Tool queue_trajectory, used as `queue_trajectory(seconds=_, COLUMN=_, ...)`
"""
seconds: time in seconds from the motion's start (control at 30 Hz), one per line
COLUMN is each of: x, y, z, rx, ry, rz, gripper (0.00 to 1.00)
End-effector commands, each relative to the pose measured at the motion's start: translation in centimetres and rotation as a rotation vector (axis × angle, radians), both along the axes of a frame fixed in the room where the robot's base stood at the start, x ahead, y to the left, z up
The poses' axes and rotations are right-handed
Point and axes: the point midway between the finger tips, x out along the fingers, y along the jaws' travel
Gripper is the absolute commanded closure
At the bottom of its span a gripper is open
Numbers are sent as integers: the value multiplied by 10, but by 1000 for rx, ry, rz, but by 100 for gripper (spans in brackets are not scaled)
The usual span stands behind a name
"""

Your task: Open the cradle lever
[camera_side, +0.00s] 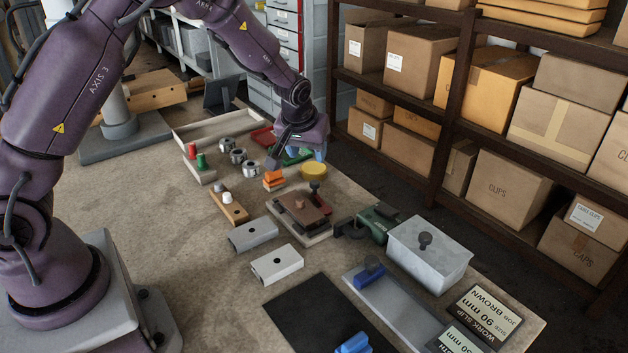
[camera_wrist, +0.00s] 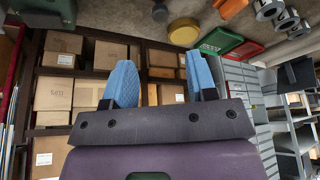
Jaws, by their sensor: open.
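The cradle (camera_side: 322,233) is a pale base on the bench, with a brown block (camera_side: 298,205) on it. A dark round knob on a short stem (camera_side: 314,187) stands at its back edge and looks like the lever. A dark knob (camera_wrist: 160,12) also shows at the top of the wrist view. My gripper (camera_side: 318,154) is above the bench, behind and apart from the cradle. Its two blue fingers (camera_wrist: 161,83) are spread with nothing between them. In the side view my wrist partly hides the fingers.
A yellow disc (camera_side: 314,170) and orange blocks (camera_side: 273,178) lie between my gripper and the cradle. Two grey profiles (camera_side: 277,264) lie in front. A green tool (camera_side: 378,222) and a lidded grey box (camera_side: 429,254) stand to the right. Shelves of cartons (camera_side: 415,58) rise behind.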

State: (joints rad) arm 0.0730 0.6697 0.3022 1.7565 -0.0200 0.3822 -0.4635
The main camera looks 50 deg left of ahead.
Motion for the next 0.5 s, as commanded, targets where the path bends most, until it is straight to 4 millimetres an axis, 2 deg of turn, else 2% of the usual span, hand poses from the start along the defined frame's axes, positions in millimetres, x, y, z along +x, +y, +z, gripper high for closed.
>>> queue_trajectory(seconds=0.3, x=19, y=14, z=-61, rx=-2, ry=6, rz=0, gripper=48)
queue_trajectory(seconds=0.5, x=30, y=21, z=-92, rx=-2, ry=4, rz=-2, gripper=48)
